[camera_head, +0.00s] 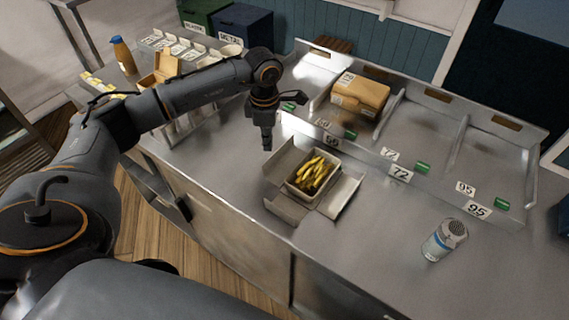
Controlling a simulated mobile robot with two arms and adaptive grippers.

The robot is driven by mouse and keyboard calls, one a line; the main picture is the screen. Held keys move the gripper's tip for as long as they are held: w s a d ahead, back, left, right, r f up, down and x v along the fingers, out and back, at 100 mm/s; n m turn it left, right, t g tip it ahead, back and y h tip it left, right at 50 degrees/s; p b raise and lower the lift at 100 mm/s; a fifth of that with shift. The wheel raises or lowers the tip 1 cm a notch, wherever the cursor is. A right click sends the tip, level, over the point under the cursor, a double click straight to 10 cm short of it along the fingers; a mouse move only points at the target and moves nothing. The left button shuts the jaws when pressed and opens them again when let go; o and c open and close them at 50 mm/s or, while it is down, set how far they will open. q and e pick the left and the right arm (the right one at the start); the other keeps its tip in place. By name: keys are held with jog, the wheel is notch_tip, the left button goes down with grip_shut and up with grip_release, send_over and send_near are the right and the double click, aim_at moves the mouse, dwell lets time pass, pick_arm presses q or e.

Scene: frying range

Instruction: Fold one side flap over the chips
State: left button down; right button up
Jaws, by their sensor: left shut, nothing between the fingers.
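An open cardboard box (330,209) stands on the steel counter, with its flaps spread outward. Yellow chips (312,174) fill its middle. One flap (286,207) lies out toward the front left, and another (346,191) spreads to the right. A further flap (284,158) stands out at the back left. My left gripper (267,146) points down just behind and left of the box, above the counter. Its fingers are shut with nothing between them, and it appears apart from the flaps. My right gripper is not in view.
Behind the box are steel bays with numbered labels (401,174); one bay holds a closed cardboard box (360,93). A sauce bottle (124,55) and an open carton (163,68) stand at the back left.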

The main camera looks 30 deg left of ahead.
pick_arm(q)
jog(key=shift+d+r, duration=0.1)
jog(key=shift+r, duration=0.15)
jog(key=shift+d+r, duration=0.3)
jog(key=shift+d, duration=0.4)
jog(key=shift+s+d+r+p, duration=0.15)
jog(key=shift+d+r+p, duration=0.1)
jog(key=shift+d, duration=0.3)
jog(key=shift+s+d+r+p, duration=0.1)
jog(key=shift+d+p, duration=0.1)
jog(key=shift+d, duration=0.35)
jog(key=shift+d, duration=0.1)
jog(key=shift+s+d+r+p, duration=0.15)
jog(key=shift+d+r, duration=0.2)
jog(key=shift+d, duration=0.2)
jog(key=shift+w+d+r+p, duration=0.1)
jog(key=shift+d+r+p, duration=0.1)
jog(key=shift+d+r, duration=0.25)
jog(key=shift+s+d+r+p, duration=0.15)
jog(key=shift+d+r, duration=0.1)
jog(key=shift+d, duration=0.4)
